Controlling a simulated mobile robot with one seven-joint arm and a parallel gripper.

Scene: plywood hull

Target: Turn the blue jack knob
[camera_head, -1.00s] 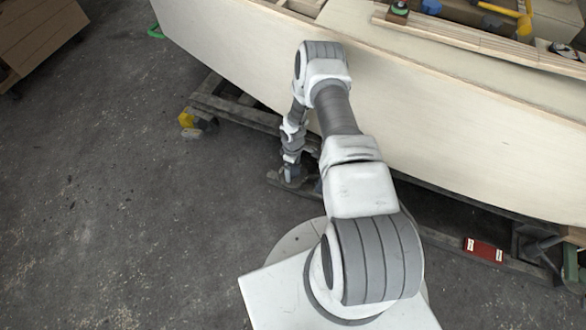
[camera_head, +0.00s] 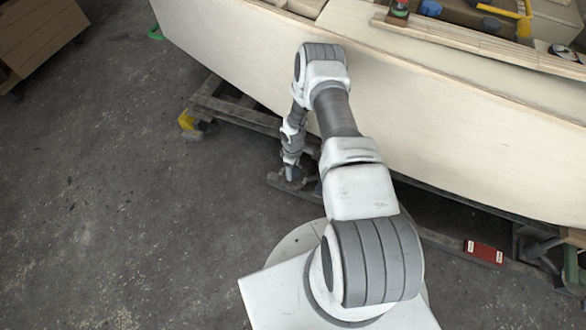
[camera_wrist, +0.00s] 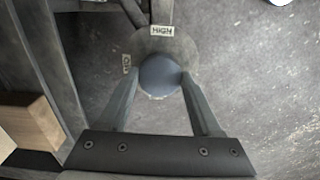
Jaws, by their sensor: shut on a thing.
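The blue jack knob (camera_wrist: 160,76) is a round, dull blue cap in the wrist view. It sits on a grey round plate (camera_wrist: 183,47) with a label reading HIGH (camera_wrist: 162,31) at its far edge and another label (camera_wrist: 126,63) at its left. My gripper (camera_wrist: 160,84) has one finger on each side of the knob and is shut on it. In the head view my gripper (camera_head: 292,174) is low beside the hull, and the knob is too small to make out clearly there.
The pale plywood hull (camera_head: 440,130) rises behind my arm. A dark frame (camera_head: 235,108) runs beneath it. A yellow block (camera_head: 188,121) and a red box (camera_head: 483,251) lie near the frame. A wooden block (camera_wrist: 32,120) is left in the wrist view.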

